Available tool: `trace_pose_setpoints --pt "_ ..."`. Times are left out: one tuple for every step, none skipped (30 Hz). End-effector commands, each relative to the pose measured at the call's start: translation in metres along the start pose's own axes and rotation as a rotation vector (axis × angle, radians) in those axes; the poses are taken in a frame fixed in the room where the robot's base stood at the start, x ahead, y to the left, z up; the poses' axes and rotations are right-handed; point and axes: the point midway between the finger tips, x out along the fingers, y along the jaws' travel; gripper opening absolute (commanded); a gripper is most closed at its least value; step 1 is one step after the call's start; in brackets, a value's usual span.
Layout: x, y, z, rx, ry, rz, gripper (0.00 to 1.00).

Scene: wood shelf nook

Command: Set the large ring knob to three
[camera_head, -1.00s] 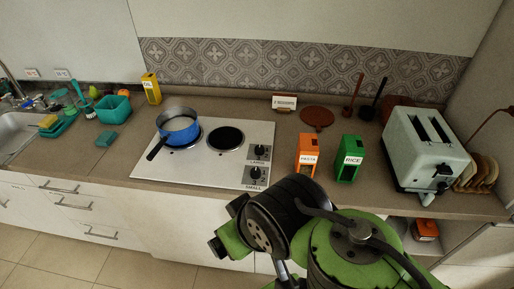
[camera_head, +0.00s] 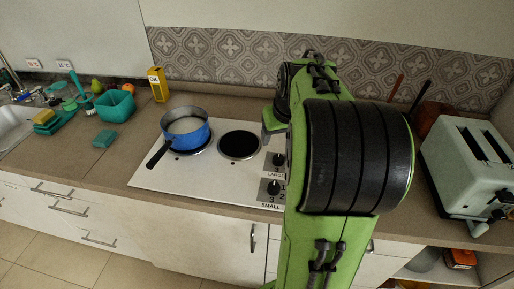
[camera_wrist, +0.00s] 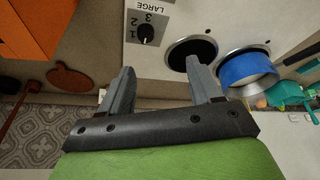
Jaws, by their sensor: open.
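The large ring knob (camera_head: 279,159) is a small black dial on a grey numbered plate marked LARGE, at the right end of the white cooktop (camera_head: 150,173). In the wrist view the same knob (camera_wrist: 146,35) is ahead of the fingertips, apart from them, with 1, 2 and 3 beside it. Its exact setting is too small to read surely. My gripper (camera_wrist: 163,67) is open and empty, above the counter and cooktop edge. In the head view my arm hides most of it. The small ring knob (camera_head: 273,187) sits nearer the front edge.
A blue pot (camera_head: 186,130) stands on the left ring, its handle toward the front left. The right ring (camera_head: 239,145) is bare. A toaster (camera_head: 465,160) stands at the right. An orange box (camera_wrist: 30,25) and a round brown board (camera_wrist: 71,77) show in the wrist view.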

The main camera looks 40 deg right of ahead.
Motion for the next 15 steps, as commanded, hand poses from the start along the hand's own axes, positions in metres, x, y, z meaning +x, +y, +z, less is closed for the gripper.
trace_pose_setpoints --pt "0.014 0.02 -0.002 0.029 -0.003 0.007 0.63" --pt "0.018 0.028 -0.003 0.038 -0.004 0.009 0.63" --pt "0.022 0.034 -0.005 0.046 -0.004 0.011 0.63" --pt "0.024 0.036 -0.005 0.049 -0.004 0.011 0.63" --pt "0.025 0.037 -0.006 0.05 -0.004 0.011 0.63" --pt "0.029 0.037 -0.006 0.049 -0.005 0.01 0.63" --pt "0.033 0.036 -0.005 0.048 -0.006 0.009 0.63" --pt "0.039 0.036 -0.005 0.048 -0.007 0.009 0.63" --pt "0.048 0.036 -0.005 0.048 -0.007 0.008 0.63" --pt "0.055 0.036 -0.004 0.048 -0.008 0.008 0.63" --pt "0.063 0.036 -0.004 0.048 -0.008 0.008 0.63" --pt "0.074 0.036 -0.004 0.047 -0.008 0.008 0.63" --pt "0.082 0.036 -0.004 0.047 -0.009 0.008 0.63" --pt "0.089 0.036 -0.004 0.048 -0.008 0.008 0.63" --pt "0.099 0.036 -0.004 0.047 -0.009 0.008 0.63"
